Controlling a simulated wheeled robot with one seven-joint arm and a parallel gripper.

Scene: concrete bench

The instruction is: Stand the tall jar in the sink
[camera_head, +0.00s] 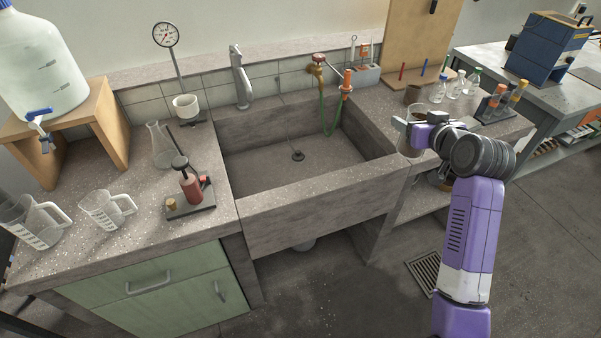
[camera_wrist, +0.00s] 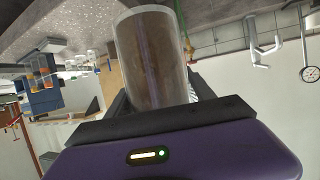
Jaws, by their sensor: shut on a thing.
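My gripper (camera_head: 408,121) is shut on a tall clear jar (camera_head: 411,143) above the bench right of the sink. In the wrist view the jar (camera_wrist: 151,60) fills the middle, between the two dark fingers, and looks like see-through brownish glass. In the head view my gripper and arm hide part of it. The sink (camera_head: 283,201) is a wide grey stone basin, left of the jar. Its floor is bare, with a dark drain (camera_head: 298,156) near the middle.
A chrome tap (camera_head: 241,77) stands behind the sink. A green hose (camera_head: 324,112) hangs into its back right corner. Small bottles (camera_head: 455,84) and a tube rack (camera_head: 494,105) stand behind my arm.

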